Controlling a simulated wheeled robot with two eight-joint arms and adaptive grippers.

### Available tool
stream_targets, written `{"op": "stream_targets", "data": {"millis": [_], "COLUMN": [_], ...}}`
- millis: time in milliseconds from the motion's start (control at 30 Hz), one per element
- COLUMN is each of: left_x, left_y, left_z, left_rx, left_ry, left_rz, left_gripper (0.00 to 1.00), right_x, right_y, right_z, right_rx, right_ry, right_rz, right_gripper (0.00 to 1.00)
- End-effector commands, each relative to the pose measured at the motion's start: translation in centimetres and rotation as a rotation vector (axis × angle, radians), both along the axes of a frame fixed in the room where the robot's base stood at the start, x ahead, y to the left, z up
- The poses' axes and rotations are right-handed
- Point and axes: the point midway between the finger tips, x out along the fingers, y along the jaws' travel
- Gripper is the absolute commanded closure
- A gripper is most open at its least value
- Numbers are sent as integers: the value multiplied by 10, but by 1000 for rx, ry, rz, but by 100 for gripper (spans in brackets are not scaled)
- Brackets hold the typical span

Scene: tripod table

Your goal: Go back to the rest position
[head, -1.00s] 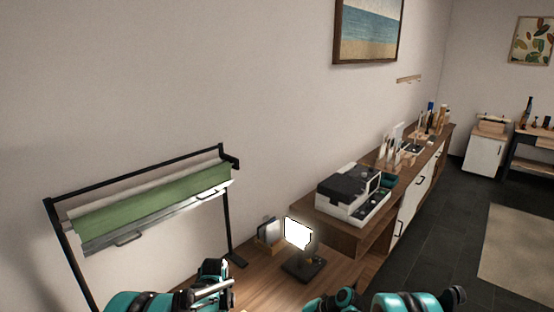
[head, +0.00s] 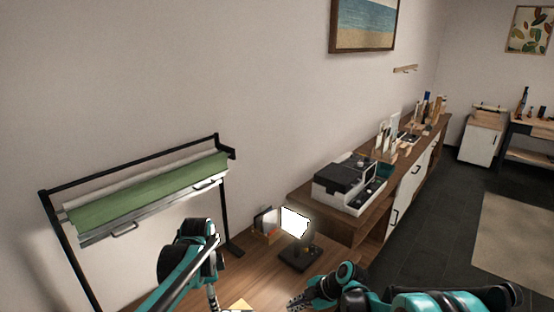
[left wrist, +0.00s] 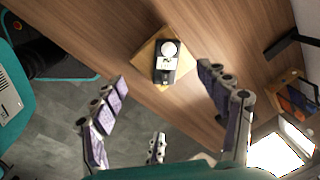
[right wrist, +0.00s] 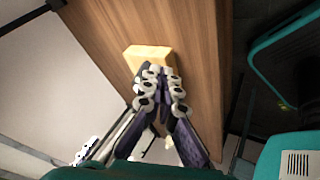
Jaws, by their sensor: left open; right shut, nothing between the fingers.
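My left gripper (left wrist: 162,82) is open, with its fingers spread and nothing between them. In the left wrist view, a small dark device with a round white part (left wrist: 168,58) sits on a yellowish wooden block (left wrist: 147,57) beyond the fingers, on the wooden table. My right gripper (right wrist: 163,76) is shut and empty. In the right wrist view its closed fingertips appear in front of the yellowish block (right wrist: 148,55); whether they touch it is unclear. In the head view, my right gripper (head: 297,302) is low at the centre, and the block (head: 239,305) is cut by the bottom edge.
On the table (head: 262,270) stand a glowing screen (head: 294,222), a dark base (head: 300,257) and a small holder with cards (head: 265,224). A black rack with a green roll (head: 150,190) stands at left. A sideboard with a printer-like machine (head: 348,183) runs along the wall.

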Motion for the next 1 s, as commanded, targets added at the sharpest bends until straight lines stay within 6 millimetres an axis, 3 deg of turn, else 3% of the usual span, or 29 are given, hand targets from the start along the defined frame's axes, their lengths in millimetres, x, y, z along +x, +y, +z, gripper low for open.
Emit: {"op": "stream_targets", "data": {"millis": [33,200,433,600,800,1000], "left_x": [-15,-55,-111,-151,-187,-203], "left_y": [-1,-2,-3,-4,-4,-5], "left_z": [10,35,51,49,38,29], "left_rx": [-9,-54,-151,-251,-375,-451], "left_ry": [-27,-121,-243,-324,-396,-427], "left_rz": [64,300,610,834,1058,1174], "left_gripper": [25,25,25,25,25,25], "right_x": [-12,-48,-111,-161,-208,-229], "right_y": [-6,-29,-62,-87,-111,-123], "right_z": [19,66,110,126,129,126], "right_rx": [-9,-20,30,119,270,375], "right_ry": [41,167,271,308,319,320], "right_rz": [-94,-443,-920,-1257,-1582,-1740], "right_gripper": [100,100,100,100,100,100]}}
